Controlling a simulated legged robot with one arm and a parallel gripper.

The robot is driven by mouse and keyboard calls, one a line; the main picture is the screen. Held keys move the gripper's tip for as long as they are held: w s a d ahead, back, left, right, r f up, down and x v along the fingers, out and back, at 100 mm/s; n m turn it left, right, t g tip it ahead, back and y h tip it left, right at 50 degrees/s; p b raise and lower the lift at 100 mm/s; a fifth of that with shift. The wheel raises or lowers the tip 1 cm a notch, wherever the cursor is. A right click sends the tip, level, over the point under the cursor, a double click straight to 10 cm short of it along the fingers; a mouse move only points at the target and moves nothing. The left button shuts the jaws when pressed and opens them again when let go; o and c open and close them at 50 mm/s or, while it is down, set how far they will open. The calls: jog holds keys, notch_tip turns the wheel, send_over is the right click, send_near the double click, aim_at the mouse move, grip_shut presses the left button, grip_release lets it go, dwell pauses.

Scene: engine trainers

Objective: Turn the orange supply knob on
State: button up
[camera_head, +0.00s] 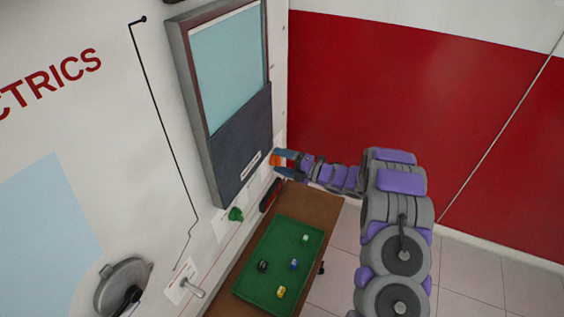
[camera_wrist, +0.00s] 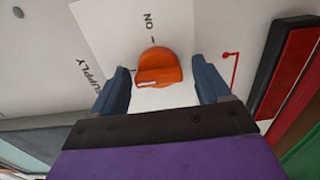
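The orange supply knob (camera_head: 275,160) is on the white wall panel, just below the lower right corner of the framed screen. In the wrist view the knob (camera_wrist: 158,68) sits on a white label with "ON" above it and "SUPPLY" to its left. My gripper (camera_head: 280,163) is at the knob. In the wrist view my gripper's (camera_wrist: 164,84) two blue fingers are apart, one on each side of the knob, with visible gaps. The fingers do not appear to touch it. The knob's grip ridge lies roughly crosswise between the fingers.
A green knob (camera_head: 236,214) and a metal lever (camera_head: 192,288) are lower on the panel. A dark red-edged piece (camera_head: 270,194) lies below the orange knob. A brown table with a green tray (camera_head: 272,287) holding several small items stands below. Floor is open at right.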

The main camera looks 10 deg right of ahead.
jog(key=c, duration=0.9)
jog(key=shift+c, duration=0.2)
jog(key=shift+m+p, duration=0.4)
jog(key=shift+p, duration=0.05)
jog(key=m+p, duration=0.9)
jog(key=m, duration=0.8)
jog(key=shift+s+f, duration=0.1)
jog(key=o, duration=1)
jog(key=shift+d, duration=0.1)
